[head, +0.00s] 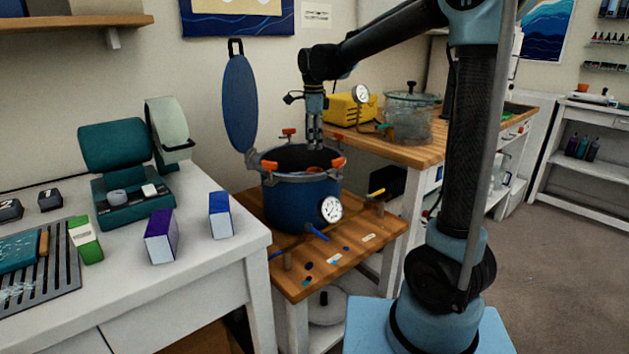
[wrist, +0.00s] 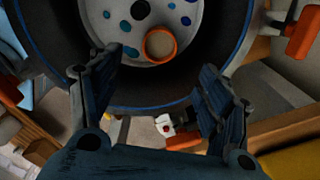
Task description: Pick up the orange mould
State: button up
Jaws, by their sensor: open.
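The orange mould (wrist: 160,45) shows in the wrist view as a small round ring with a greyish inside. It sits on a pale, blue-spotted disc (wrist: 178,14) at the bottom of the blue pot (head: 300,203). In the head view the pot wall hides the mould. My gripper (head: 314,148) points down over the open pot. In the wrist view my gripper (wrist: 157,66) is open and empty, its fingers apart. The mould appears just beyond the fingertips, between them and slightly higher in the picture, not touched by either finger.
The pot's blue lid (head: 239,104) stands open at its left. Orange clamps (head: 332,163) stick out around the rim, and a gauge (head: 331,209) is on its front. The pot stands on a low wooden bench (head: 340,262). A white table (head: 200,265) is at left.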

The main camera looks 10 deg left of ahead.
send_over(316, 171)
jog(key=s, duration=0.3)
notch_tip(316, 171, down, 7)
jog(key=shift+w+a+f, duration=0.1)
jog(key=shift+w+a, duration=0.05)
jog(key=shift+w+d+f, duration=0.1)
jog(key=shift+d+f, duration=0.1)
jog(key=shift+f, duration=1.15)
jog(key=shift+w+d+f, duration=0.1)
jog(key=shift+d+f, duration=0.05)
jog(key=shift+f, duration=1.15)
jog(key=c, duration=1.2)
